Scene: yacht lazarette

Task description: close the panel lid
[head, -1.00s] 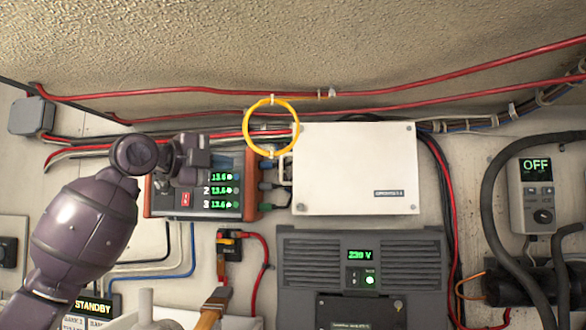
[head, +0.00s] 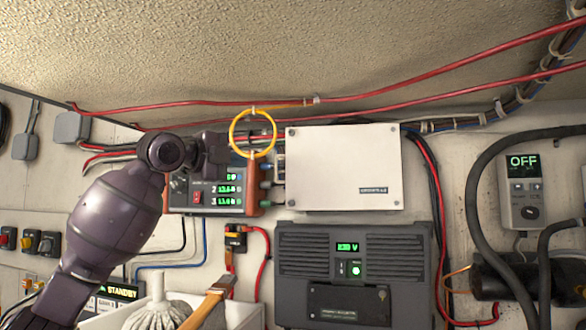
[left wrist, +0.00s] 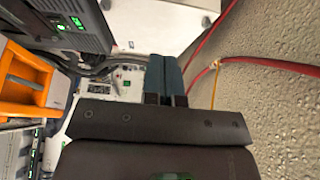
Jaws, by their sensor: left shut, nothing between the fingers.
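A flat off-white panel lid (head: 343,168) with screws at its corners and a small dark label stands in the middle of the head view. Its pale face also shows at the top of the left wrist view (left wrist: 160,22). I cannot tell how far it is open; a pale part with cable plugs shows at its left edge. My left gripper (head: 222,154) is left of the lid, in front of the orange-framed charger (head: 210,208). In the left wrist view its two blue-grey fingers (left wrist: 165,75) are together and empty, pointing toward the lid. My right gripper is not in view.
A yellow ring (head: 233,143) hangs from the red cables (head: 190,104) close to my left gripper. A dark grey inverter (head: 300,262) is below the lid. A thick black hose (head: 478,190) and a control box (head: 531,190) are at right.

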